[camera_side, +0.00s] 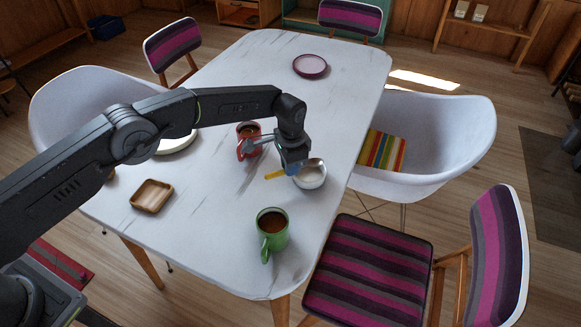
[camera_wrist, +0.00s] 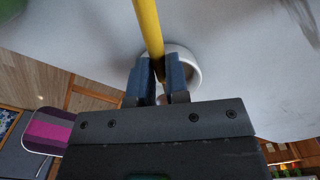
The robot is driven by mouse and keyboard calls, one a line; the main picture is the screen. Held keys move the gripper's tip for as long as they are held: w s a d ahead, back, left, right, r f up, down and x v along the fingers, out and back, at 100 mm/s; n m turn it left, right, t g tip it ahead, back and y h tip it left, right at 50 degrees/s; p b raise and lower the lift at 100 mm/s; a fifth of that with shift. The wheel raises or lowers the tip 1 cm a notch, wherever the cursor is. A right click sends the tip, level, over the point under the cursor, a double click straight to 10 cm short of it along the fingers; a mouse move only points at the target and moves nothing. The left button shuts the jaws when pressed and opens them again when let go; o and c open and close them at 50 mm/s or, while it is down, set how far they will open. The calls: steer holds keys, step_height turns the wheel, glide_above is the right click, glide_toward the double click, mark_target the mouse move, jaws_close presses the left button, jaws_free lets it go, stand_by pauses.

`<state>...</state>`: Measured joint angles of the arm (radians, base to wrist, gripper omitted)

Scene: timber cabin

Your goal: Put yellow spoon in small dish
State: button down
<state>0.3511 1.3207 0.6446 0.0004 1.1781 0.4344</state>
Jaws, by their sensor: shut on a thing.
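The yellow spoon (camera_side: 274,175) is between the fingers of my gripper (camera_side: 292,170), which is shut on it. In the wrist view the yellow handle (camera_wrist: 149,28) runs from the fingers (camera_wrist: 161,82) to the top of the picture. The small dish (camera_side: 312,176) is a round white bowl on the table, right beside and partly behind my gripper. In the wrist view its rim (camera_wrist: 194,68) shows behind the fingers. My gripper is over the dish's left edge. The spoon's other end is hidden, and I cannot tell whether it touches the dish.
A green mug (camera_side: 272,233) stands in front of the dish. A red mug (camera_side: 246,143) is close behind my gripper, left of it. A square wooden dish (camera_side: 152,196) lies at left, and a pink plate (camera_side: 310,66) at the far end.

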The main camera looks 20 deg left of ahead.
steer(key=shift+f, duration=0.55)
steer(key=shift+f, duration=0.15)
steer(key=c, duration=1.1)
jaws_free()
